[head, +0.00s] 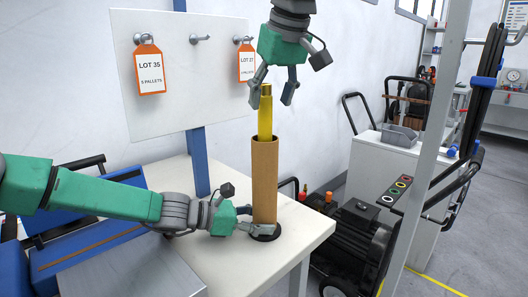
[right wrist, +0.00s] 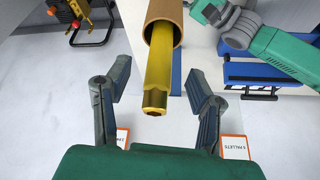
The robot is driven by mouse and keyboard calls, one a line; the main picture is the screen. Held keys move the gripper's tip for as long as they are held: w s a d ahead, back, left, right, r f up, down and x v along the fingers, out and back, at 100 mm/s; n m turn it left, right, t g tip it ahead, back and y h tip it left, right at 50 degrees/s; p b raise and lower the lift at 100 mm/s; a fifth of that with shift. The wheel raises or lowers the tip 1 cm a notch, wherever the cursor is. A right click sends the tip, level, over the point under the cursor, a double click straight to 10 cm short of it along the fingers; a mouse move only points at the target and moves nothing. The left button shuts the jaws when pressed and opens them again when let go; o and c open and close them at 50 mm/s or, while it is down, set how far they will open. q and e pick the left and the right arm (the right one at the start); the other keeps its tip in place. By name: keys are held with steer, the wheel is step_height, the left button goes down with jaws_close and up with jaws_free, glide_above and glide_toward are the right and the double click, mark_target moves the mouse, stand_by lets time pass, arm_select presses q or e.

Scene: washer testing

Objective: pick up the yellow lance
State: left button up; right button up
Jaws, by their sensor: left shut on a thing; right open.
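The yellow lance (head: 265,112) stands upright inside a brown cardboard tube (head: 264,180), with its upper part sticking out of the top. The tube stands on a dark round base (head: 266,233) near the table's right corner. My left gripper (head: 245,219) is shut on the tube near its bottom, from the left side. My right gripper (head: 275,90) is open, pointing down, with its fingers just above and around the lance's top end. In the right wrist view the lance (right wrist: 158,85) lies between the two open fingers, apart from both. The lower part of the lance is hidden inside the tube.
A white board (head: 180,60) with orange-framed lot tags (head: 149,70) on hooks stands behind on a blue post. A black machine (head: 355,245) and grey post (head: 425,150) are to the right.

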mark_target(265, 118)
steer(key=shift+w+x, duration=0.2)
steer(key=shift+x, duration=2.55)
steer(key=shift+a+r, duration=0.1)
steer(key=shift+a, duration=0.05)
jaws_close()
